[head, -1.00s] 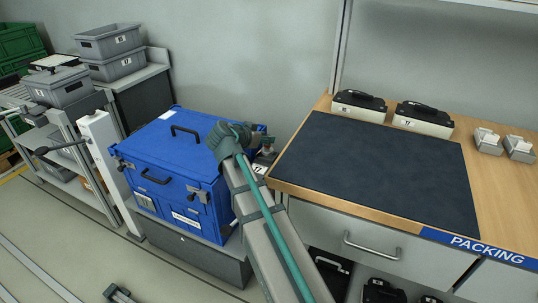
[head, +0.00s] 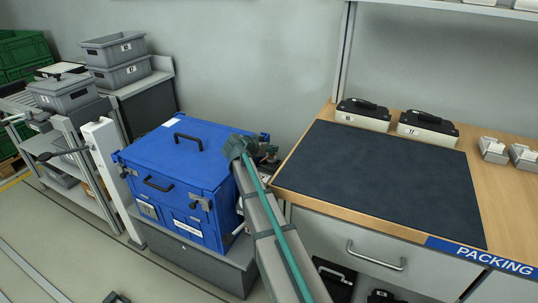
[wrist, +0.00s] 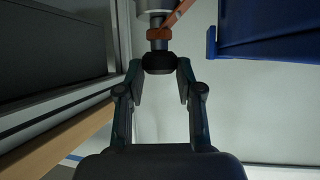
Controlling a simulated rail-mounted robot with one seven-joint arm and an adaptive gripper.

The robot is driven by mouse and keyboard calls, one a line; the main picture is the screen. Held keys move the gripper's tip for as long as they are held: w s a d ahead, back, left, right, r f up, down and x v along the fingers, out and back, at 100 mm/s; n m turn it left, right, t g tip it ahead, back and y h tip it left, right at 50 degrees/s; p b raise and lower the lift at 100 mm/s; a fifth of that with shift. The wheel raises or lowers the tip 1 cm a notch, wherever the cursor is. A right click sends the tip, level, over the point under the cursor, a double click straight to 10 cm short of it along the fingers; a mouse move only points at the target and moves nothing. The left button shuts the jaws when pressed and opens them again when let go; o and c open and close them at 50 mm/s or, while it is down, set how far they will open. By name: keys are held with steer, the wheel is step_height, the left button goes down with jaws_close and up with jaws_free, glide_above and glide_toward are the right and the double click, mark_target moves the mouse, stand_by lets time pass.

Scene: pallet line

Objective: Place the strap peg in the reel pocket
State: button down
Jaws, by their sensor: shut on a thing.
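In the wrist view my gripper (wrist: 160,72) has its two fingers on either side of a black knob. The knob ends a dark shaft with an orange-brown collar and a grey cylinder beyond it. This looks like the strap peg (wrist: 159,61), with a brown strap running off to the upper right. The peg's far end is cut off by the picture edge. In the head view my gripper (head: 267,158) is mostly hidden behind my arm, between the blue case and the packing bench. I cannot make out the reel pocket in either view.
A blue case (head: 150,163) stands on a grey plinth left of my arm. The packing bench (head: 290,180) with a dark mat (head: 385,180) is on the right. Two black-topped boxes (head: 363,115) stand behind the mat, which is clear.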

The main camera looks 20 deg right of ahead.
mark_target(269, 159)
steer(key=shift+f, duration=1.5)
steer(key=shift+f, duration=0.15)
steer(key=c, duration=0.7)
jaws_free()
steer(key=shift+c, duration=0.2)
steer(key=shift+r, duration=0.25)
steer(key=v, duration=1.2)
